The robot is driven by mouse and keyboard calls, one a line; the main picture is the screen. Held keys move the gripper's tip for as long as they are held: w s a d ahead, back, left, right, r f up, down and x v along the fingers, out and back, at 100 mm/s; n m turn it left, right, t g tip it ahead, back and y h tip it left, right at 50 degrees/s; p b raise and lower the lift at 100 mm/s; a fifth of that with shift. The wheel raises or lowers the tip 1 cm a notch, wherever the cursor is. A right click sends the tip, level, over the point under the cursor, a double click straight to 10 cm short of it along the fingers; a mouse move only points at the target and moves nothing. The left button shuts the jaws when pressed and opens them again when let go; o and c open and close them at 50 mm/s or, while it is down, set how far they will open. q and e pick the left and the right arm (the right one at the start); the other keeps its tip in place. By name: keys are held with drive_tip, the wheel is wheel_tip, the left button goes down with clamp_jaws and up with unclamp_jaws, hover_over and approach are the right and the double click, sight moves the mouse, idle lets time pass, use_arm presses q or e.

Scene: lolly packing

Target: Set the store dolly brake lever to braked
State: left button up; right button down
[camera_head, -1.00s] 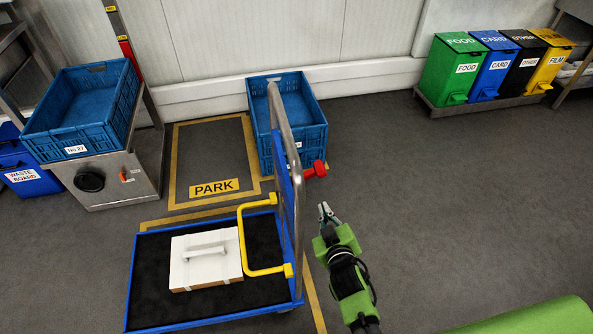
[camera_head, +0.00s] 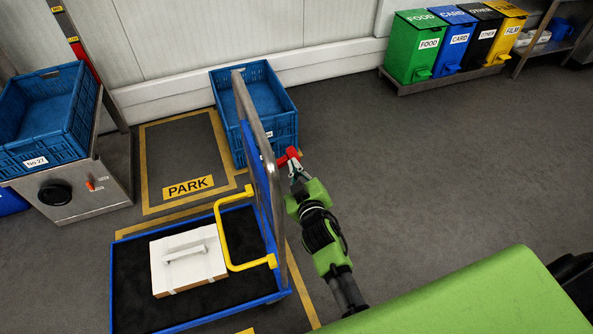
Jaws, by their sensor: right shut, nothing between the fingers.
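The store dolly (camera_head: 115,285) has a blue frame, a black deck and an upright metal handle (camera_head: 262,170) on its right side. A red lever (camera_head: 291,153) shows at the right of the handle; it looks like the brake lever. My right gripper (camera_head: 295,165) is shut at the lever, its fingertips close to or against it; I cannot tell if they touch. Nothing is held between the fingers. A yellow bar (camera_head: 224,240) stands on the dolly near the handle. My left gripper is not in view.
A white box (camera_head: 187,258) lies on the dolly deck. A blue crate (camera_head: 275,90) stands behind the handle, next to the PARK floor marking (camera_head: 188,187). Coloured bins (camera_head: 420,50) stand at the back right. Open floor lies right of my arm.

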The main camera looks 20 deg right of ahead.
sight(291, 155)
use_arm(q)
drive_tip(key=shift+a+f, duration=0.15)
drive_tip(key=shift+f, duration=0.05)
use_arm(e)
drive_tip(key=x, duration=0.5)
drive_tip(key=shift+w+f, duration=0.15)
drive_tip(key=shift+w, duration=0.15)
drive_tip(key=shift+d, duration=0.15)
